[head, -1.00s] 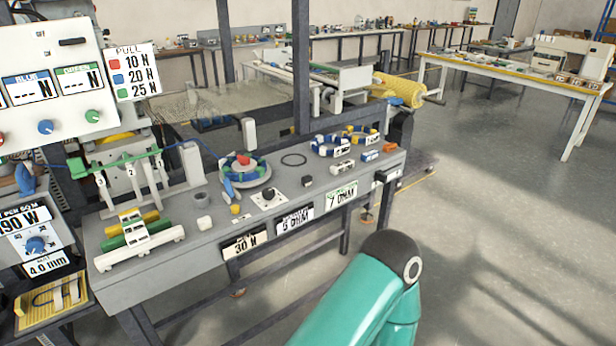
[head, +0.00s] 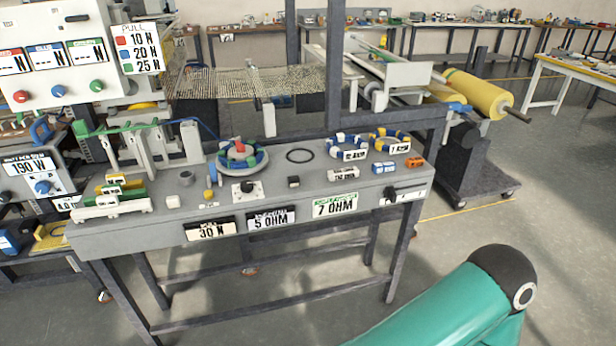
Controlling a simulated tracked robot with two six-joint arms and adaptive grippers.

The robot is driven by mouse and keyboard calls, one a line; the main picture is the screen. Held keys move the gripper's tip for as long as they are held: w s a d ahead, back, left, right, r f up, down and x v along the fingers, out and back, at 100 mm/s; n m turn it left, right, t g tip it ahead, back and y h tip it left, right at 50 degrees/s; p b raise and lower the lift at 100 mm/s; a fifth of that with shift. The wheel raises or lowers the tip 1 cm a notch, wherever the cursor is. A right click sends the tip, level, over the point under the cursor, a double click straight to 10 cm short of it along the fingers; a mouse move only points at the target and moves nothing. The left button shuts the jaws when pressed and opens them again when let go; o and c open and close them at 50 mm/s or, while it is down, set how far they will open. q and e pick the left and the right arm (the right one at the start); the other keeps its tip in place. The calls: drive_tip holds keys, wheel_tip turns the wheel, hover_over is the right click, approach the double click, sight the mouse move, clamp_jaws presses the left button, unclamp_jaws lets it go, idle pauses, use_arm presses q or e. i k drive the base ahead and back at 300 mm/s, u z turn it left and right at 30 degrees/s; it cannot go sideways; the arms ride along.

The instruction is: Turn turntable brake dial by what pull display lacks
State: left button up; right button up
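The turntable (head: 257,165) is a grey disc on the bench with a blue, green and white ring and a red piece on it. A white plate with a black dial (head: 247,188) sits just in front of it; I take this as the brake dial. The pull display (head: 52,58) at upper left has red, blue and green readouts whose values I cannot read. A pull card (head: 141,49) beside it lists red 10 N, blue 20 N, green 25 N. A 30 N plate (head: 211,231) is on the bench front. Neither gripper is in view.
The grey bench (head: 310,200) also carries two coloured rings (head: 389,140), a black ring (head: 300,155) and small blocks. Plates reading 5 OHM (head: 271,219) and 7 OHM (head: 335,204) are on its front.

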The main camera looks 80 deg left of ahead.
sight(245, 187)
drive_tip(key=z, duration=0.55)
drive_tip(key=i, duration=0.35)
drive_tip(key=u, duration=2.05)
drive_tip(key=i, duration=0.15)
drive_tip(key=u, duration=2.35)
drive_tip(key=k, duration=0.55)
drive_tip(key=u, duration=0.25)
drive_tip(key=i, duration=1.8)
drive_tip(key=z, duration=0.35)
